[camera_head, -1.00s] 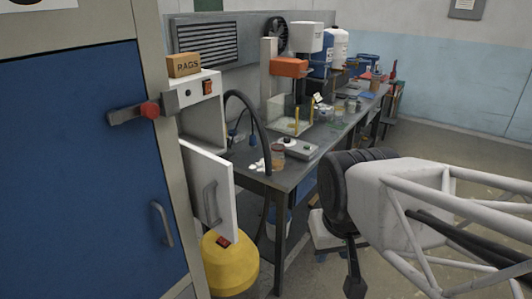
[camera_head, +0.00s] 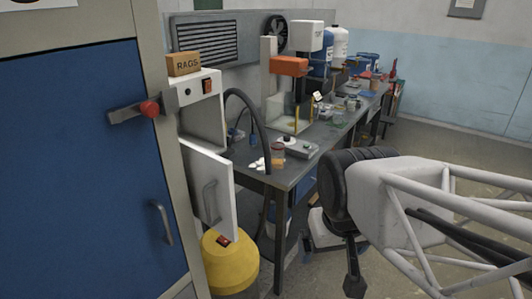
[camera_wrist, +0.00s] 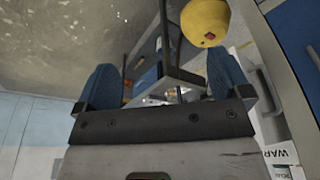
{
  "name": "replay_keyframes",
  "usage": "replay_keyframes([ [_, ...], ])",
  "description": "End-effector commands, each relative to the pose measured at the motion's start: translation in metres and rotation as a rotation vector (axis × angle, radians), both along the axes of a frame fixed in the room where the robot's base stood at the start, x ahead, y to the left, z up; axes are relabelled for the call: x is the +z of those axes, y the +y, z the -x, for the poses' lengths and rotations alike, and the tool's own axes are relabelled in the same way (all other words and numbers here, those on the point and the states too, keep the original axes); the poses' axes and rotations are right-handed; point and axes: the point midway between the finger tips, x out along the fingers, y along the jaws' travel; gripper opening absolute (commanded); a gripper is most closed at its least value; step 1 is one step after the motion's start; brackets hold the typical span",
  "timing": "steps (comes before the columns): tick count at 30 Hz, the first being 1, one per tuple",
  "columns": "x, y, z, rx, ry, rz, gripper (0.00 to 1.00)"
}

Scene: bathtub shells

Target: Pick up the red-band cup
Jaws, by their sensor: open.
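A small cup with a reddish band (camera_head: 278,151) stands near the front end of the grey workbench in the head view, beside some white scraps and a flat grey device. It is too small to see in detail. My gripper (camera_wrist: 165,80) shows in the wrist view with its two blue fingers spread wide and nothing between them. It is upside down there and apart from the bench. In the head view my arm is at the right, in front of and to the right of the bench end; the cup is not clearly visible in the wrist view.
The workbench (camera_head: 290,178) runs back with an orange-headed machine (camera_head: 289,67) and several containers. A black hose (camera_head: 262,125) arches close to the cup. An open white door (camera_head: 208,190), a yellow drum (camera_head: 230,262) and a blue cabinet (camera_head: 75,180) stand left. Floor at right is free.

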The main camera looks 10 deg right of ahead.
Motion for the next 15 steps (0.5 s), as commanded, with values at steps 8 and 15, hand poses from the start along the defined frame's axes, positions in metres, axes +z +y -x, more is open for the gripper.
replay_keyframes([
  [8,0.0,0.003,-0.006,-0.017,0.008,-0.024,0.96],
  [15,0.001,0.017,-0.035,-0.109,0.054,-0.15,0.96],
])
